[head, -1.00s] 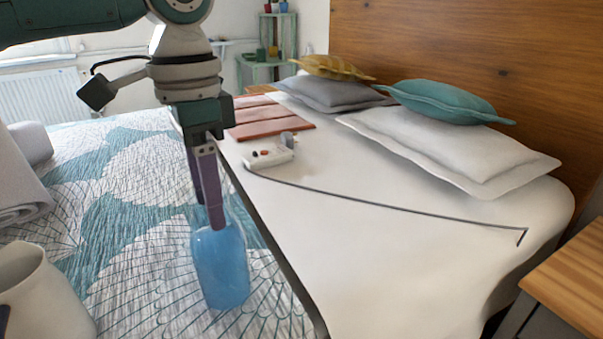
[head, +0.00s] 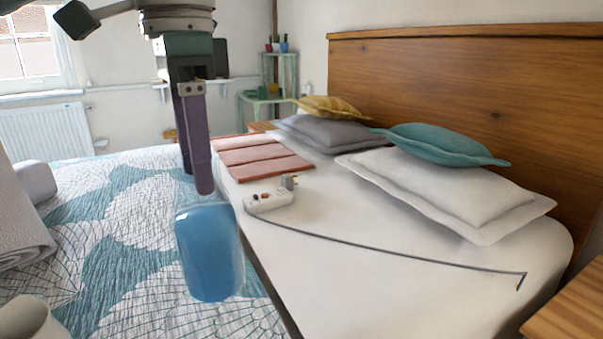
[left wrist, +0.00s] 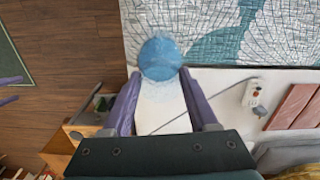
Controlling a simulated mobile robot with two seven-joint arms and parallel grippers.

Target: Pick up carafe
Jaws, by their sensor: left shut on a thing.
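The carafe (head: 210,250) is blue, glassy and see-through, and hangs upright in front of the patterned bed. My left gripper (head: 203,190) comes down from above and is shut on its upper part. In the left wrist view the carafe (left wrist: 160,58) shows as a round blue shape just beyond my left fingertips (left wrist: 158,72). The carafe's neck is hard to see between the fingers.
A pale pitcher (head: 25,322) stands at the bottom left, near a rolled grey blanket (head: 20,225). A white power strip (head: 268,200) with a dark cord lies on the white sheet. Pillows (head: 450,185) lie by the wooden headboard (head: 470,90). A wooden nightstand (head: 565,305) is at the right.

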